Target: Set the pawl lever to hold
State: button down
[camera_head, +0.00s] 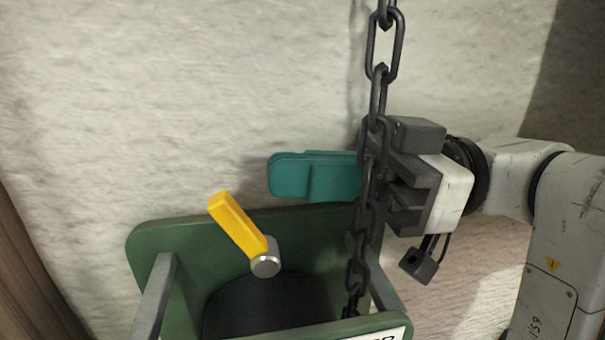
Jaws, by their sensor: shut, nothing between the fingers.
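The pawl lever (238,227) is a yellow bar on a round silver pivot. It tilts up and to the left above the dark drum (262,307) in the green frame (155,237). My gripper (374,188) is to the right of the lever, behind the hanging chain, and points left. Its jaws are shut and empty, apart from the lever. The chain partly hides the fingers. No hold marking shows on the lever.
A dark chain (384,45) hangs from the top edge down to the drum, right in front of my gripper. A teal padded block (315,176) lies behind the frame, left of my fingers. Grey bars (153,295) brace the frame. The space above the lever is clear.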

jog(key=b+v, duration=0.1)
jog(key=v, duration=0.5)
jog(key=shift+d+f, duration=0.15)
jog(key=shift+d, duration=0.3)
jog(key=shift+w, duration=0.15)
